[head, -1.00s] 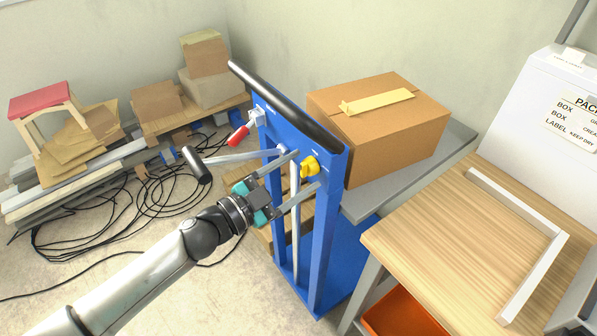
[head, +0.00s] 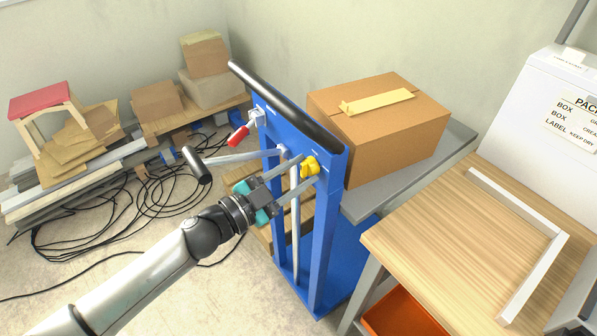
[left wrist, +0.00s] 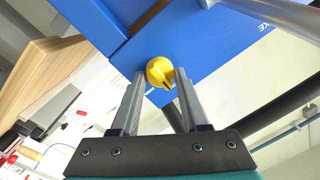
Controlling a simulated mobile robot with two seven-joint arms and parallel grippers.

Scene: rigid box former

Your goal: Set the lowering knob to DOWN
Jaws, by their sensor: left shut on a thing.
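The yellow lowering knob (head: 311,166) sits on the upper part of the blue lift frame (head: 325,225), below its black push bar. My left gripper (head: 304,169) reaches it from the left and is shut on it. In the left wrist view the round knob (left wrist: 160,71) lies between the two grey fingertips (left wrist: 160,77), with a dark mark on its lower side. The knob's position labels are too small or hidden to read. My right gripper is not in view.
A red-tipped lever (head: 238,136) and a black-gripped pump handle (head: 197,165) stick out left of the frame. A cardboard box (head: 380,125) rests on the lift's grey platform (head: 460,140). A wooden table (head: 440,235) stands at the right. Black cables lie on the floor.

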